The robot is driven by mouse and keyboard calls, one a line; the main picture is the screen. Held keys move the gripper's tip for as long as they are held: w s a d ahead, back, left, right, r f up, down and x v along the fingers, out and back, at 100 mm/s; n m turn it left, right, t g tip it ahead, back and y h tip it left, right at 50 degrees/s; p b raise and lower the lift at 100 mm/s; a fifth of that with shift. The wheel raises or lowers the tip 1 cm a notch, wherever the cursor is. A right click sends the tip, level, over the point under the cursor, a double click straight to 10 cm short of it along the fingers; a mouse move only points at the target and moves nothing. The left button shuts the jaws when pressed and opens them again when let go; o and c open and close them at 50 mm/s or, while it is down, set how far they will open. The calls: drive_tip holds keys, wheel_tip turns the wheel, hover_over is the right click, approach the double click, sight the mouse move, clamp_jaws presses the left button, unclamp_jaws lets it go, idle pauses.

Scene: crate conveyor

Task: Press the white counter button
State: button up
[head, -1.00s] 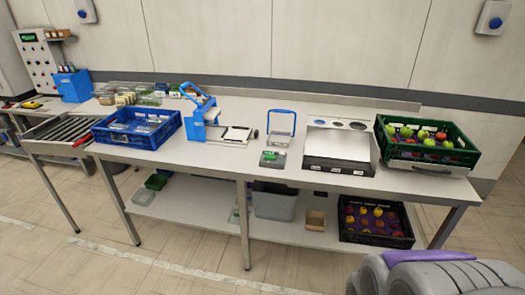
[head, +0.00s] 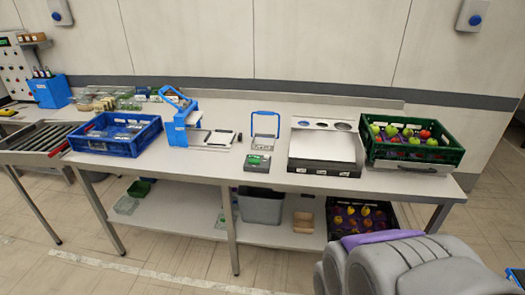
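A small dark grey device with a green display (head: 257,162) lies near the front edge of the long white table (head: 210,165), and it may be the counter. A white button on it is too small to make out. Behind it stands a small pale unit with a blue handle frame (head: 264,140). My gripper is not in view. A grey, rounded part with a purple strip, which looks like my own arm, fills the lower right, in front of the table.
A blue crate (head: 72,141) and a blue sealing device (head: 177,132) stand on the left. A scale-like unit (head: 325,172) and a green crate of apples (head: 375,153) are on the right. Bins sit on the lower shelf. The floor in front is clear.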

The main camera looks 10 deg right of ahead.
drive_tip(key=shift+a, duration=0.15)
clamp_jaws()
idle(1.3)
